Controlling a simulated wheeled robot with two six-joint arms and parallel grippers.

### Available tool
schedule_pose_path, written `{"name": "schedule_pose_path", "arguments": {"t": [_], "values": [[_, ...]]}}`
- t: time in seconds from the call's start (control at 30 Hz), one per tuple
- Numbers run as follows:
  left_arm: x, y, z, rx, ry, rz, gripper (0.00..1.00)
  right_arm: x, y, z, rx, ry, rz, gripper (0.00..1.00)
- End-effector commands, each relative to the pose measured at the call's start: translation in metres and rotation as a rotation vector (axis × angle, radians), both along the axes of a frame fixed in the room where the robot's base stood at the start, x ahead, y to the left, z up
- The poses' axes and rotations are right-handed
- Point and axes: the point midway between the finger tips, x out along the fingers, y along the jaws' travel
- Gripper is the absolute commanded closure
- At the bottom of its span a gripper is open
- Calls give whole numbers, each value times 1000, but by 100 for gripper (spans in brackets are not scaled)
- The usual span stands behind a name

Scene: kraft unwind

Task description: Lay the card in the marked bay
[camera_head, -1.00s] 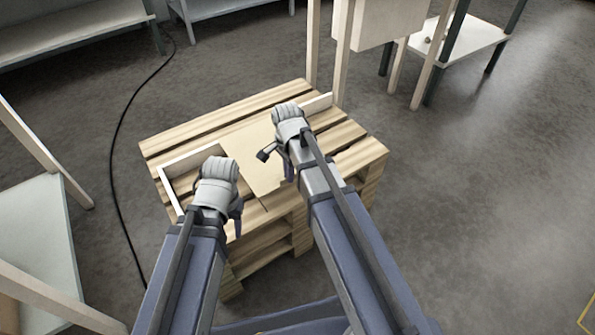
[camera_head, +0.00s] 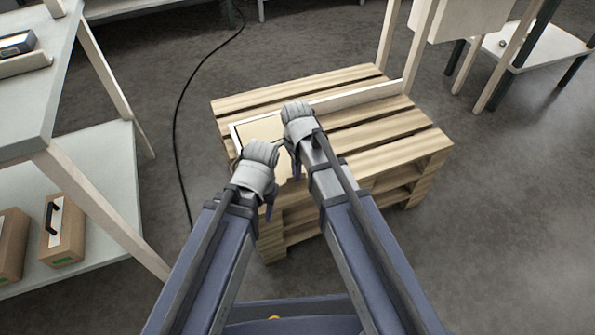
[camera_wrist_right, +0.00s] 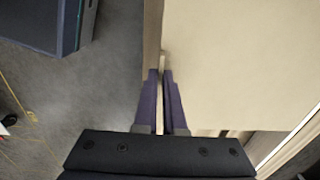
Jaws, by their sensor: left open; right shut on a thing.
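The tan card (camera_head: 262,128) lies on or just over the pallet's top at its left end, inside the corner of the white strips (camera_head: 345,97); I cannot tell whether it is flat on the boards. My right gripper (camera_head: 296,168) is at the card's right side. In the right wrist view its fingers (camera_wrist_right: 165,85) are shut on the edge of the card (camera_wrist_right: 245,60), which fills the upper right. My left gripper (camera_head: 268,208) is open, at the pallet's near left edge, close to the right one. Both hands hide part of the card.
The wooden pallet (camera_head: 400,128) has bare slats to the right of the card. A shelf unit (camera_head: 110,190) with brown boxes (camera_head: 63,228) stands at the left. A black cable (camera_head: 178,130) runs over the floor. White-legged stands (camera_head: 530,45) are behind at the right.

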Motion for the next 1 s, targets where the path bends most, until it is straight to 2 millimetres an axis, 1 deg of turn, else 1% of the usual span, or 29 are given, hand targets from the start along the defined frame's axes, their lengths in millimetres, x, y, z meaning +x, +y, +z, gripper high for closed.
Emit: {"name": "schedule_pose_path", "arguments": {"t": [0.27,1.0], "values": [[0,0,-11,-1,0,-2,50,0,0,-11,0,0,0,100],[0,-1,-53,-7,0,-10,50,0,0,-53,0,0,0,100]]}}
